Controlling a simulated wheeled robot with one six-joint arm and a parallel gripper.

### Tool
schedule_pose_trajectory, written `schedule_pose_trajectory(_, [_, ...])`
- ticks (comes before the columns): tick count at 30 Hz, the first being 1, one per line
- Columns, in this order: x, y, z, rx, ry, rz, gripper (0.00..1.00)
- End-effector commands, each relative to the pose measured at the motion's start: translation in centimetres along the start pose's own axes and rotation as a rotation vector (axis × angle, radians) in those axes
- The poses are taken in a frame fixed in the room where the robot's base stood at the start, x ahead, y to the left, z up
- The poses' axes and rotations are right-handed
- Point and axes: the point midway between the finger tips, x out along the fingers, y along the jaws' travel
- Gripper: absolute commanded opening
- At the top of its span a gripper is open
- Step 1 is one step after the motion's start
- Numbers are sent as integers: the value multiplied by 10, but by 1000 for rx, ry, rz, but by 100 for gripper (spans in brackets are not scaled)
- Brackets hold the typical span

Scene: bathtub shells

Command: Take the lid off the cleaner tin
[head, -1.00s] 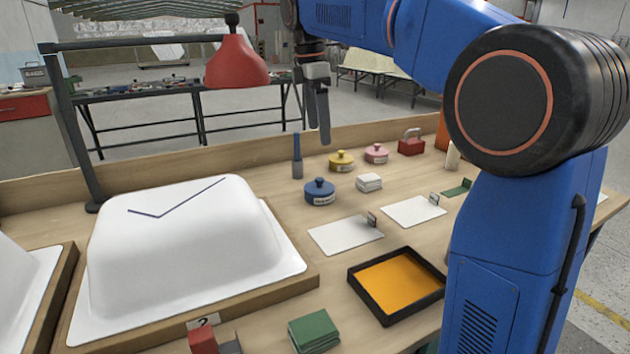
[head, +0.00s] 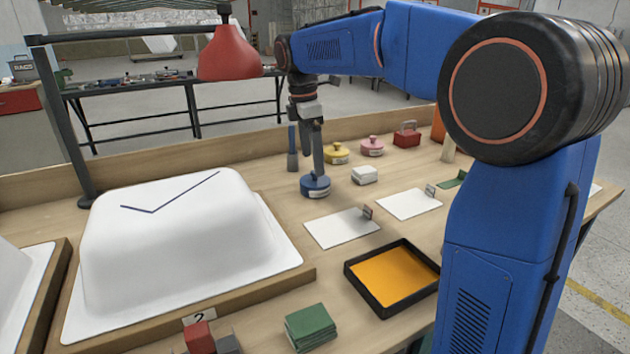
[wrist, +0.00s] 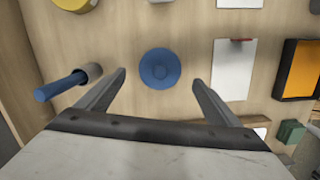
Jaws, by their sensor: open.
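A round blue tin (head: 315,189) with a knobbed lid and a white label stands on the bench. A yellow tin (head: 336,156) and a pink tin (head: 371,149) stand behind it. The labels are too small to read, so I cannot tell from them which holds cleaner. My gripper (head: 318,170) points down over the blue tin, open and empty. In the wrist view the blue lid (wrist: 160,69) lies between and just ahead of the two spread fingertips. The finger in front hides part of the lid in the head view.
A blue-handled tool (head: 292,150) stands close to the left of the blue tin. A white block (head: 365,175) is to its right. White sheets (head: 340,229) and an orange tray (head: 347,277) lie nearer. A white tub shell (head: 180,240) fills the left; a red lamp (head: 229,55) hangs above.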

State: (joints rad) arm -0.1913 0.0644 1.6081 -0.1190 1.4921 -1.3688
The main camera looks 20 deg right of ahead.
Motion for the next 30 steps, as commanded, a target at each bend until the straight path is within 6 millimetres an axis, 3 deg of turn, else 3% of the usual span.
schedule_pose_trajectory(9, [40,0,0,0,-1,-2,86])
schedule_pose_trajectory(19, [46,0,0,0,0,0,86])
schedule_pose_trajectory(20, [46,0,0,0,0,0,84])
schedule_pose_trajectory(25, [46,0,0,0,0,0,43])
schedule_pose_trajectory(30, [46,0,0,0,0,0,43])
